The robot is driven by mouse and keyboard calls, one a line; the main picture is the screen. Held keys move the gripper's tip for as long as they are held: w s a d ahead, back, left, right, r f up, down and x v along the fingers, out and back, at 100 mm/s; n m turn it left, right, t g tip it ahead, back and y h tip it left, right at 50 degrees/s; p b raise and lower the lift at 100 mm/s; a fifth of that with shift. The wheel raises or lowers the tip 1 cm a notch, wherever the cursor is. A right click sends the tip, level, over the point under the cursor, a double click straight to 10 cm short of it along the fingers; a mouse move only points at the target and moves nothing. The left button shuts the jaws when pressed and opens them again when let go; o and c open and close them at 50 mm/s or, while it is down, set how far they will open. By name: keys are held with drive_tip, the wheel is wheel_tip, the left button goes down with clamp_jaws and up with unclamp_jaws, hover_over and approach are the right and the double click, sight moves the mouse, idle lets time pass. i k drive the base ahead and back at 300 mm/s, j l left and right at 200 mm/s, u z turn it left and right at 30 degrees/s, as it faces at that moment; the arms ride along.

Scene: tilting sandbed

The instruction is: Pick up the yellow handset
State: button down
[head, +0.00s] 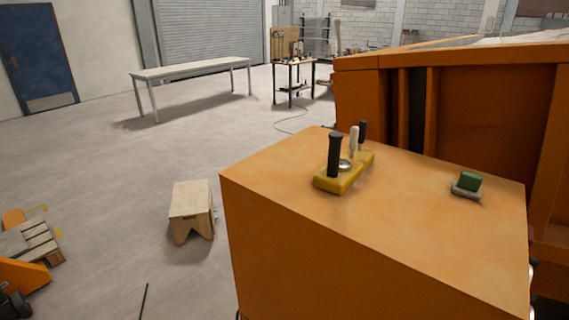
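The yellow handset (336,184) lies on top of a large orange cabinet (430,238), near the middle of the head view. It is a long, low yellow block set at a slant. A thick black grip (335,155) stands upright at its near end. A white handle (353,139) and a smaller black one (362,131) stand at its far end, with a round silvery part between. The handset rests flat and nothing covers it. My gripper is not in the head view.
A green block on a grey base (468,183) sits right of the handset on the cabinet top. The orange sandbed wall (470,105) rises behind. A wooden stool (191,206) stands on the floor left of the cabinet. A long table (193,68) stands farther back.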

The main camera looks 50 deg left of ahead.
sight(340, 172)
drive_tip(key=u, duration=1.55)
drive_tip(key=j+z, duration=0.2)
drive_tip(key=j, duration=0.1)
